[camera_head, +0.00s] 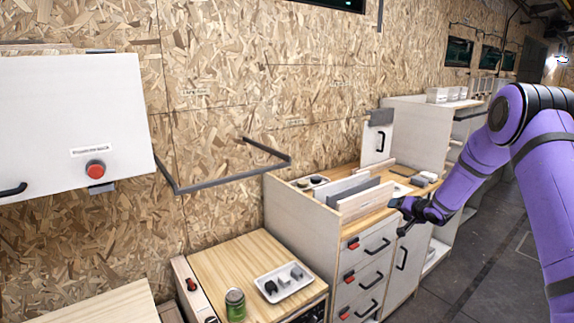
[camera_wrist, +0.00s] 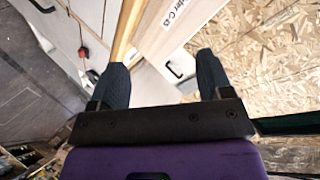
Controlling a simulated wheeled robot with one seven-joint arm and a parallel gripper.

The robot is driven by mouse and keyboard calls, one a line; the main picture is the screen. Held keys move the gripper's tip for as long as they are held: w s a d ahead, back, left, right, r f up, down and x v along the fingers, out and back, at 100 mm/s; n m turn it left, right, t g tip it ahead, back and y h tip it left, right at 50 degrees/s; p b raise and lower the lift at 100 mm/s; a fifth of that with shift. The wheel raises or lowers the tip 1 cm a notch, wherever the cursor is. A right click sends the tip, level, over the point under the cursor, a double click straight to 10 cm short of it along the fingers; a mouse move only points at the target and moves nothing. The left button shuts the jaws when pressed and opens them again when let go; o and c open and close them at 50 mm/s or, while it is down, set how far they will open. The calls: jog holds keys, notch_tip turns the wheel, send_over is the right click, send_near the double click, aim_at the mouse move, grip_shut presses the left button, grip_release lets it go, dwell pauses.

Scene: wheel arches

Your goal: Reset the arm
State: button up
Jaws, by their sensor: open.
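My arm is purple with black joints and enters the head view from the right. It bends at a raised black elbow, and its forearm reaches down and left. My gripper (camera_head: 410,212) is near the right front edge of the wooden counter (camera_head: 372,203). In the wrist view my gripper (camera_wrist: 162,75) shows two dark fingers set wide apart, with nothing between them touching either one. The gripper is open and empty.
Below the counter are drawers (camera_head: 365,275) with black handles and red latches. A lower wooden top holds a white tray (camera_head: 284,282) of small items and a green can (camera_head: 235,304). A white cabinet (camera_head: 75,125) with a red button hangs at left. Floor (camera_head: 490,270) is clear at right.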

jog(key=s+r+h, duration=0.2)
jog(key=s+r, duration=0.1)
jog(key=r, duration=0.5)
jog(key=s+r+h, duration=0.1)
jog(key=s+r, duration=0.3)
jog(key=r, duration=0.4)
jog(key=s+a+r+n+g+h, duration=0.2)
jog(key=s+a+r+h, duration=0.1)
jog(key=s+r, duration=1.1)
jog(key=s+a+n+g+y, duration=0.1)
jog(key=s+a+g, duration=0.1)
jog(key=s, duration=1.6)
jog(key=s+a+n+g+y, duration=0.1)
jog(key=s+a, duration=0.4)
jog(key=s, duration=1.3)
jog(key=shift+a+n+g, duration=0.25)
jog(key=shift+n+g, duration=0.35)
jog(key=shift+g, duration=0.2)
jog(key=shift+o, duration=0.2)
jog(key=shift+r, duration=0.1)
